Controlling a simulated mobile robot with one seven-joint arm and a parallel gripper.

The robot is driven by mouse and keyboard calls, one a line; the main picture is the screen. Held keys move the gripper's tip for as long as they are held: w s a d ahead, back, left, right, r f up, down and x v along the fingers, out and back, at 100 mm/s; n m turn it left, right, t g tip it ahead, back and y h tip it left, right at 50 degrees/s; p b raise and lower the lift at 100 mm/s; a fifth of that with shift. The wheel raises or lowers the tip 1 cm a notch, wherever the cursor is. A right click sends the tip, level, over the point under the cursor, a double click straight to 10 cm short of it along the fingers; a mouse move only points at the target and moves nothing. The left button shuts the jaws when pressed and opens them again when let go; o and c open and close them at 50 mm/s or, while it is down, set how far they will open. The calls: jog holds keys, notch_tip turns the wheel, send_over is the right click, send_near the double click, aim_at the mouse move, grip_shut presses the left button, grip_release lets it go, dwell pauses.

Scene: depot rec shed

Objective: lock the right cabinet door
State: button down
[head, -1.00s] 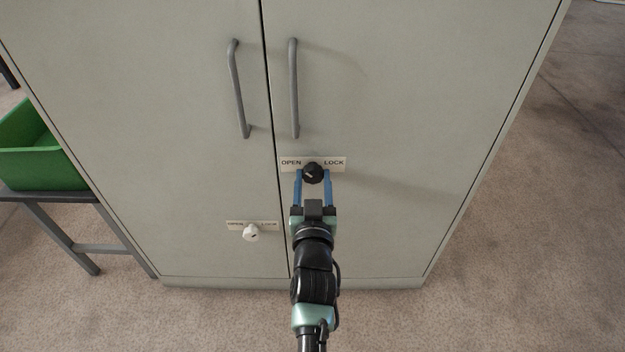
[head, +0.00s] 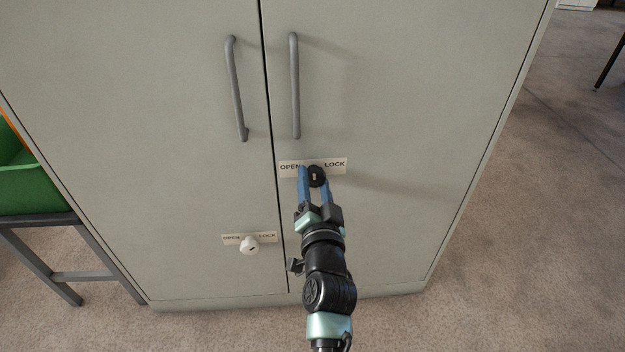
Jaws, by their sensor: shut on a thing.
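The right cabinet door (head: 400,110) is closed, flush beside the left door. On it is a black knob (head: 318,176) in front of a label plate (head: 337,164) reading OPEN at left and LOCK at right. The knob's pale mark now stands about upright, between the two words. My gripper (head: 315,178) has blue fingers on either side of the knob and is shut on it. The fingers hide part of the knob and plate.
The left door (head: 170,120) has a white knob (head: 249,245) with its own OPEN/LOCK plate, lower down. Two grey bar handles (head: 236,90) (head: 295,88) stand out above. A green bin (head: 28,185) on a grey stand is at left.

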jog(key=m+p, duration=0.1)
jog(key=m, duration=0.3)
jog(key=shift+r+m, duration=0.15)
jog(key=shift+m, duration=0.15)
jog(key=shift+m+p, duration=0.8)
jog(key=shift+m, duration=1.8)
jog(key=shift+c, duration=1.3)
grip_release()
jog(key=s+p, duration=0.1)
jog(key=s, duration=1.2)
jog(key=shift+w, duration=0.1)
